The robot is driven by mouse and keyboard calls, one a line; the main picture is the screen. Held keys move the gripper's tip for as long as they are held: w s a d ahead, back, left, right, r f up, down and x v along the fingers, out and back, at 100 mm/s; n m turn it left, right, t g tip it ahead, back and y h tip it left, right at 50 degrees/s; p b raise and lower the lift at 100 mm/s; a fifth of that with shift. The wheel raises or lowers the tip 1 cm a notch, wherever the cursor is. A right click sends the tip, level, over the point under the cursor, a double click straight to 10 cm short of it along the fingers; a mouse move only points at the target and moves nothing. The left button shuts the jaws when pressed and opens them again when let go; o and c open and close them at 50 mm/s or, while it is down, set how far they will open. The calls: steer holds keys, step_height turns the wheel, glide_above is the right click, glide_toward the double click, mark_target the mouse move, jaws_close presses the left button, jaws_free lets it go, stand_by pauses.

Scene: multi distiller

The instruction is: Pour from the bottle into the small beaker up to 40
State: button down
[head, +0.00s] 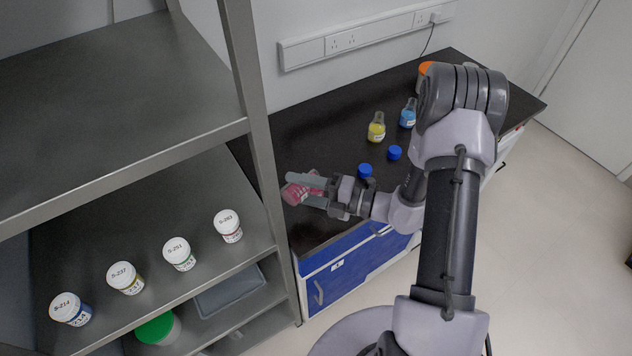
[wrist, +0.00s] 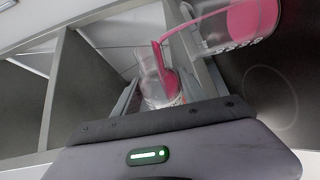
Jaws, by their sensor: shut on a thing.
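My gripper (head: 312,190) is shut on a clear bottle (wrist: 152,88) holding pink liquid, over the left end of the black bench. The bottle is tipped, its mouth near the beaker's open end. A pink streak runs from the mouth into the small beaker (wrist: 214,36) in the wrist view. The beaker holds pink liquid at its base end, the right in this rolled view. Its marks are too small to read, so I cannot tell the level. In the head view the beaker (head: 294,194) shows pink beside my fingers, which partly cover both vessels.
Blue caps (head: 394,153) lie on the bench (head: 325,125) behind my gripper. A yellow flask (head: 376,130) and a blue flask (head: 408,115) stand farther back. A metal shelf (head: 255,125) with several white-lidded jars stands close on the left.

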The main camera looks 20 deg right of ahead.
steer(key=shift+r+m, duration=0.2)
steer(key=shift+m, duration=0.1)
stand_by(0.8)
